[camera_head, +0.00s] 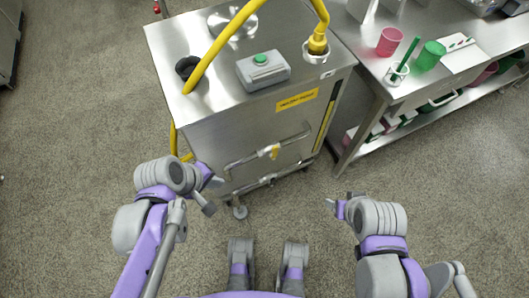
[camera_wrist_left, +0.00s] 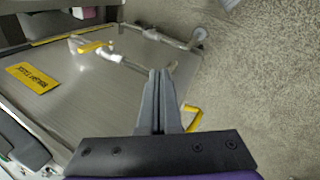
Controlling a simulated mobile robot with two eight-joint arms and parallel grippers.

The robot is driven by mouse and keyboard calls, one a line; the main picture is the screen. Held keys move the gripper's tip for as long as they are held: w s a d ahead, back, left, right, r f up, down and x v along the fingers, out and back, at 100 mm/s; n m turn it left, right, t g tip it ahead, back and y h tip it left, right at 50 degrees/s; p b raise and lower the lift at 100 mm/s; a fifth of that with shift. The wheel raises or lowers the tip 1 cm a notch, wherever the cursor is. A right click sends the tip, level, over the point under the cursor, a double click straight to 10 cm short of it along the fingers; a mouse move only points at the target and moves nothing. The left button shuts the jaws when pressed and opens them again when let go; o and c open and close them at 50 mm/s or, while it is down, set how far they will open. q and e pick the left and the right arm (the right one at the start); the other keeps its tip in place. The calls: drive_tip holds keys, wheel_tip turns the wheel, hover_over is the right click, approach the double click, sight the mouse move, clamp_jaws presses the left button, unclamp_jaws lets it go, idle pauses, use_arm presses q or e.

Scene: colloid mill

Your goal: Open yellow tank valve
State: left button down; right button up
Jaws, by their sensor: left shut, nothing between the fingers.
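The steel tank (camera_head: 245,120) stands ahead of me with a yellow valve handle (camera_head: 275,152) on the horizontal pipe (camera_head: 250,160) low on its front. The handle (camera_wrist_left: 95,47) also shows at the upper left of the left wrist view, left of the fingers and apart from them. My left gripper (camera_head: 217,182) is shut and empty near the left end of the pipe. Its two closed fingers (camera_wrist_left: 160,75) show in the left wrist view. My right gripper (camera_head: 330,203) is right of the tank's lower front, away from the valve; its jaws are too small to read.
A yellow hose (camera_head: 215,45) loops over the tank top and down its left side. A grey box with a green button (camera_head: 262,70) sits on top. A steel table (camera_head: 435,85) with cups stands close at the right. The floor in front is clear.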

sight(275, 151)
use_arm(q)
drive_tip(key=w+d+n+t+h+b, duration=0.1)
drive_tip(key=w+n+h, duration=0.4)
drive_tip(key=n, duration=0.9)
drive_tip(key=shift+w+d, duration=0.15)
drive_tip(key=shift+w, duration=1.05)
drive_tip(key=w+d+r+b+x, duration=0.1)
drive_tip(key=d+r+b+x, duration=0.1)
drive_tip(key=x, duration=1.1)
drive_tip(key=shift+b, duration=0.75)
drive_tip(key=shift+s+a+r, duration=0.1)
drive_tip(key=shift+r, duration=0.05)
